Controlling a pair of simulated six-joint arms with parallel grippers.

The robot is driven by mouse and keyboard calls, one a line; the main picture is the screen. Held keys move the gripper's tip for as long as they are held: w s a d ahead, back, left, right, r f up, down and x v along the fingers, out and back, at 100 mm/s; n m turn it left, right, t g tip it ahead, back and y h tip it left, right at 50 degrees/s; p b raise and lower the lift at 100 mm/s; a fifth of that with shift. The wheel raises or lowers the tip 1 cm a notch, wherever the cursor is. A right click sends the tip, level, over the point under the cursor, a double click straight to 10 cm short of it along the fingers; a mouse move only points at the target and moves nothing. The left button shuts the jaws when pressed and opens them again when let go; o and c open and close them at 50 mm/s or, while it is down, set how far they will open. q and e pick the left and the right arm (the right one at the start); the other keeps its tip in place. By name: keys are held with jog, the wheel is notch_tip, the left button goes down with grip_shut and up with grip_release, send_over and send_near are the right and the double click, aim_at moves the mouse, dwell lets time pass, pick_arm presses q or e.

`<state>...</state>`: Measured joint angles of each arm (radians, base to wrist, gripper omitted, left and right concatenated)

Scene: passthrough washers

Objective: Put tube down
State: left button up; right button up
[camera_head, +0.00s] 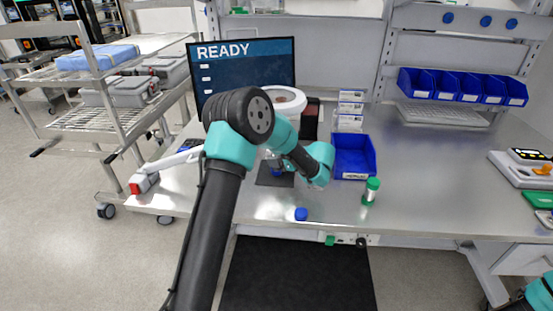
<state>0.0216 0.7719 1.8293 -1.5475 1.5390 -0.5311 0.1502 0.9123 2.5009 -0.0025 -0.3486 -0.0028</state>
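A tube with a green cap (371,190) stands upright on the bench, right of my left arm and in front of the blue bin. A small blue cap-like piece (301,214) sits near the bench's front edge. My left gripper (275,164) is small and mostly hidden by my own wrist and forearm, over a dark pad (266,180) left of the blue bin. A bit of blue shows just below it; I cannot tell whether it is held. The fingers are not clear. Only a teal part of my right arm shows at the bottom right corner; its gripper is out of view.
An open blue bin (354,157) stands behind the green-capped tube. A white round machine (288,98) and a screen reading READY (262,66) are at the back. Blue bins (462,85) hang at the right.

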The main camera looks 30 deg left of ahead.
pick_arm(q)
jog(key=o, duration=0.3)
jog(key=shift+o, duration=0.2)
jog(key=shift+r, duration=0.1)
jog(key=v, duration=1.2)
